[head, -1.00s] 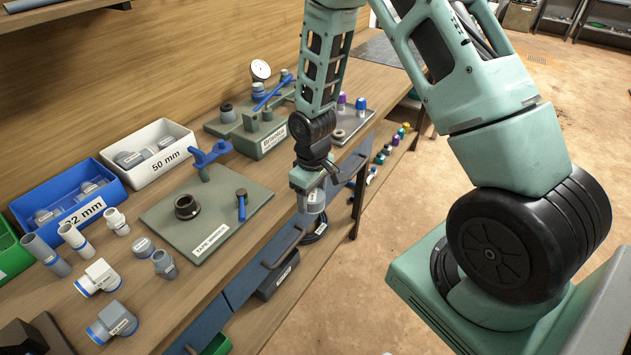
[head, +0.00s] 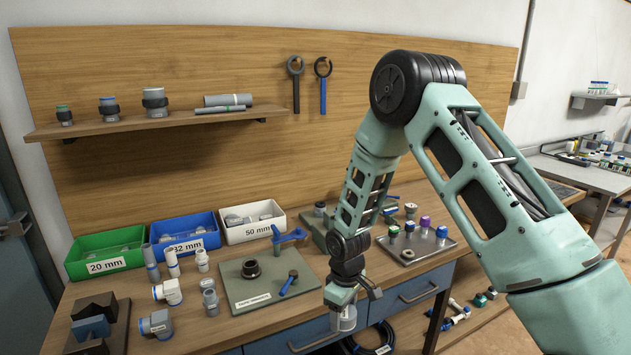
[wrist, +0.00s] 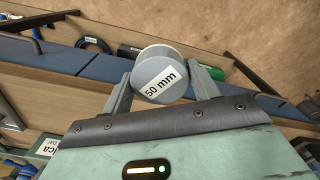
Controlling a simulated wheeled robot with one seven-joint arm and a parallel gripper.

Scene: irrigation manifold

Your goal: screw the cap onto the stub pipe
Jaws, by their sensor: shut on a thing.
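My gripper (head: 345,297) hangs by the front edge of the bench, shut on a grey cap (head: 347,319). In the wrist view, the cap (wrist: 158,80) sits between both fingers of my gripper (wrist: 160,70), and its label reads "50 mm". The cap's other side is hidden. I cannot tell for sure which piece is the stub pipe. Several grey and white pipe pieces stand on the bench at left, among them a plain grey tube (head: 151,262) and a grey fitting (head: 210,298). The cap is apart from all of them.
A green-grey mat (head: 262,285) bears a black ring (head: 250,268) and a blue-handled tool (head: 289,283). Green (head: 75,268), blue (head: 160,248) and white (head: 226,238) bins line the back. Drawer handles (head: 420,294) jut out in front.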

